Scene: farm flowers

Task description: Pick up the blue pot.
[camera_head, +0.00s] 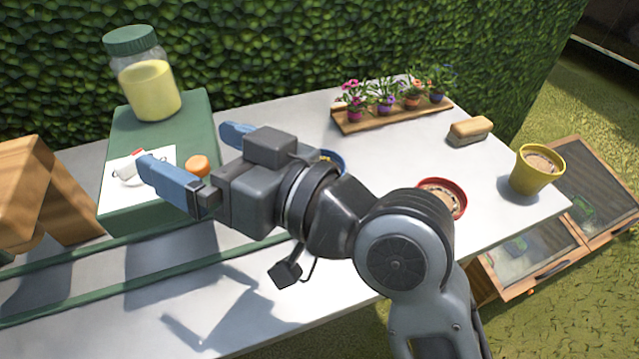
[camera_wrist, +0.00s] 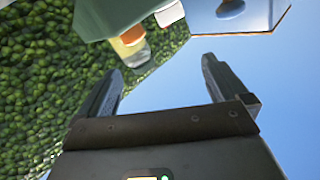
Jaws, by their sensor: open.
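The blue pot (camera_head: 336,159) is mostly hidden behind my gripper in the head view; only part of its blue rim and some pale soil show, on the white table. My gripper (camera_head: 185,148) is open and empty, its blue fingers wide apart. It is raised to the left of the pot and points left, toward the green box. In the wrist view the gripper (camera_wrist: 162,66) also has nothing between its fingers. A blue shape shows at the top of that view; I cannot tell whether it is the pot.
The green box (camera_head: 200,115) carries a jar (camera_head: 152,90), an orange item (camera_head: 198,166) and a white item. A red pot (camera_head: 460,208), yellow pot (camera_head: 537,170), brush (camera_head: 470,130) and wooden flower tray (camera_head: 385,122) stand right. A wooden stand (camera_head: 30,190) is far left; a hedge is behind.

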